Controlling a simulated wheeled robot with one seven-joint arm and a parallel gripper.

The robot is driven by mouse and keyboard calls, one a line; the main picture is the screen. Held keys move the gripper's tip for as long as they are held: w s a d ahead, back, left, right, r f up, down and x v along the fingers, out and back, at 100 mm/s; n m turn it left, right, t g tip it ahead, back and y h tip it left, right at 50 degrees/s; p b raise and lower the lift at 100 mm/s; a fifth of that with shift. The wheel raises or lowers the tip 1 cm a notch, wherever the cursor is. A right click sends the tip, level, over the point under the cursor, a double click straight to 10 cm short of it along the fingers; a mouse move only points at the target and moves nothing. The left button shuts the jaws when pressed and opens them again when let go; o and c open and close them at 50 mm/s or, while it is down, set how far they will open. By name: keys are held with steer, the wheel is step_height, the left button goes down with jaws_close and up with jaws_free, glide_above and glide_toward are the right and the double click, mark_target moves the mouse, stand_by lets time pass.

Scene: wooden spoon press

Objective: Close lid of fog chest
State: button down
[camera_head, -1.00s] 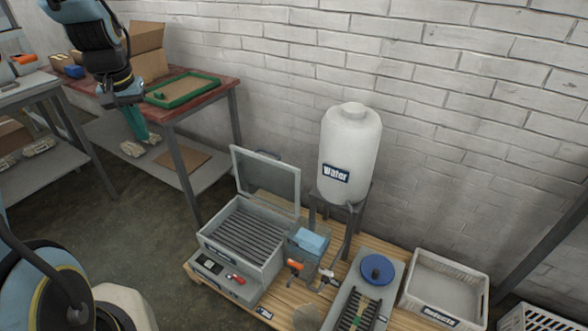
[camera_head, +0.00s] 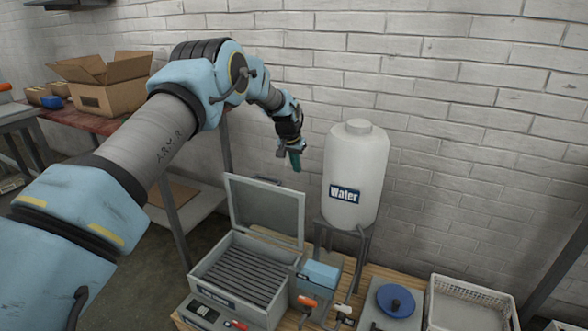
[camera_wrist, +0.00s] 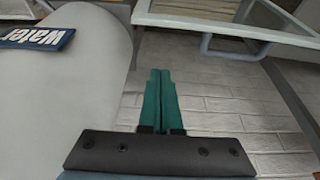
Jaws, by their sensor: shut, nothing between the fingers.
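The fog chest (camera_head: 240,280) is a grey box on the wooden table, with a slatted floor inside. Its lid (camera_head: 266,212), a framed pane, stands raised and tilted back at the rear. My gripper (camera_head: 295,162) is above the lid's upper right corner in the head view, apart from the lid. In the wrist view its two green fingers (camera_wrist: 160,90) are together and empty, in front of the brick wall. There the lid's edge and handle (camera_wrist: 215,42) show at the upper right.
A white water tank (camera_head: 357,180) on a metal stand is right of the lid, close to my gripper. A blue box (camera_head: 320,275), valves, a blue disc (camera_head: 395,300) and a crate (camera_head: 470,305) stand to the right. A cardboard box (camera_head: 105,85) is at the back left.

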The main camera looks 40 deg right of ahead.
steer(key=x, duration=0.7)
steer(key=shift+s+a+p, duration=0.15)
steer(key=shift+s+a, duration=0.15)
steer(key=shift+a, duration=0.3)
steer(key=shift+s+a+p, duration=0.2)
steer(key=shift+s+a, duration=0.15)
steer(key=shift+a, duration=0.25)
steer(key=shift+s+a+p, duration=0.15)
steer(key=shift+s+a, duration=0.15)
steer(key=shift+a, duration=0.3)
steer(key=shift+a+f, duration=0.1)
